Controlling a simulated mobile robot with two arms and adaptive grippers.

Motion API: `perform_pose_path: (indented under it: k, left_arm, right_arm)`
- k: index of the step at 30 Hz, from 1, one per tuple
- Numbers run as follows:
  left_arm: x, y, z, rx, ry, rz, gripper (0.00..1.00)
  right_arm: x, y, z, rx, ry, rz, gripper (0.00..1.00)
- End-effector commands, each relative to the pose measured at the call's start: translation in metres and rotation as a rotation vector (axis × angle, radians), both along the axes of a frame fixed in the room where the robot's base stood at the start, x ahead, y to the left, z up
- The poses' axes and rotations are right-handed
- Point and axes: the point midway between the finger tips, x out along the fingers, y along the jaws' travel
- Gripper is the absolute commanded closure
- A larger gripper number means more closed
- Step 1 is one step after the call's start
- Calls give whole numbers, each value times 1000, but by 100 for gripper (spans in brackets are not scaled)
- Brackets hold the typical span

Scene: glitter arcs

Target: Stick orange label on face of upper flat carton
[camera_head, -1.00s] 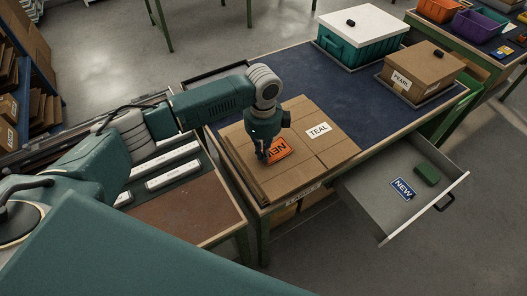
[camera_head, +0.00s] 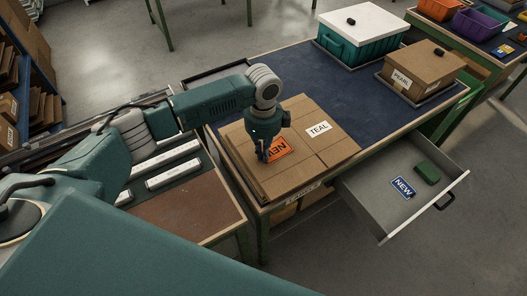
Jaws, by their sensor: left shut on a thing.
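The upper flat carton (camera_head: 300,170) lies on the near left end of the workbench. A white TEAL label (camera_head: 318,129) is on its top face. The orange label (camera_head: 281,150) with dark NEW lettering lies at the carton's top face, partly hidden by my left gripper. My left gripper (camera_head: 263,158) points down over the label's left part and is shut on it. I cannot tell whether the label is fully flat against the carton. My right gripper is not in view.
An open drawer (camera_head: 365,211) at the right holds a blue NEW label (camera_head: 403,188) and a green block (camera_head: 427,174). A PEARL carton (camera_head: 421,70) and a teal crate with a white lid (camera_head: 362,25) stand farther back. The blue mat (camera_head: 320,85) between is clear.

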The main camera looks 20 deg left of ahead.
Motion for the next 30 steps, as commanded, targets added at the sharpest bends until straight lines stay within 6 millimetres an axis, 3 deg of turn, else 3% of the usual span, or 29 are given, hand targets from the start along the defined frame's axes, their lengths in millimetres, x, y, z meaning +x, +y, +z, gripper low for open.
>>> perform_pose_path:
  k: [7, 11, 18, 21, 30]
  left_arm:
    - [0, 0, -2, 0, 0, 0, 100]
    - [0, 0, -2, 0, 1, 0, 72]
    - [0, 0, -2, 0, 0, 0, 72]
    - [0, 0, -2, 0, 0, 0, 56]
    - [0, 0, -2, 0, 0, 0, 56]
  right_arm:
    - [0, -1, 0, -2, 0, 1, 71]
    - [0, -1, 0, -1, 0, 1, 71]
    - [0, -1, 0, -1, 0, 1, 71]
    - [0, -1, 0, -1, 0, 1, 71]
    - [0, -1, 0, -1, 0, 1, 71]
